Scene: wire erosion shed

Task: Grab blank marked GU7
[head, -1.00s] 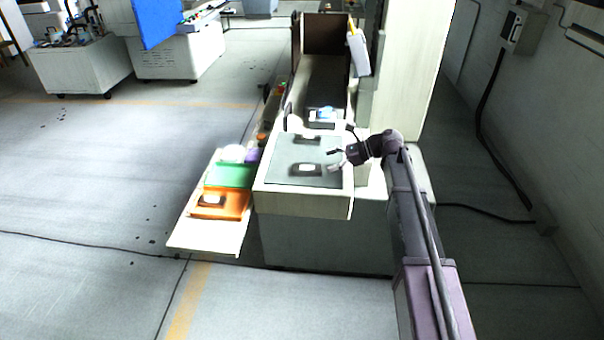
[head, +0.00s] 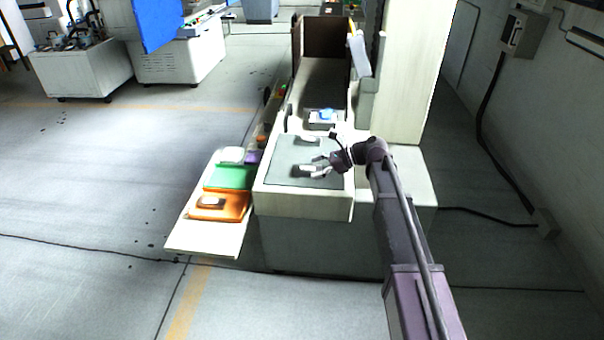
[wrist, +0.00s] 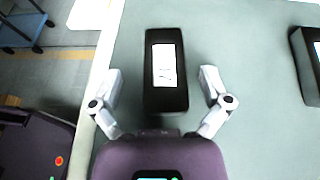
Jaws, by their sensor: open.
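In the wrist view a dark rectangular blank (wrist: 166,97) with a white label lies flat on the grey-green mat (wrist: 235,40). The label's marking is too small to read surely. My gripper (wrist: 161,88) is open, with one finger on each side of this blank and a gap at both sides. In the head view my gripper (head: 318,168) is over the mat and largely hides this blank. A second dark blank (wrist: 308,65) is cut off at the right edge of the wrist view. Another blank (head: 211,202) lies on an orange tray. I cannot read the other markings.
The orange tray (head: 232,212) and a green tray (head: 230,176) sit on a side shelf (head: 205,243) left of the mat. A blue-topped item (head: 323,116) stands behind the mat. A tall pale cabinet (head: 410,80) rises at the right.

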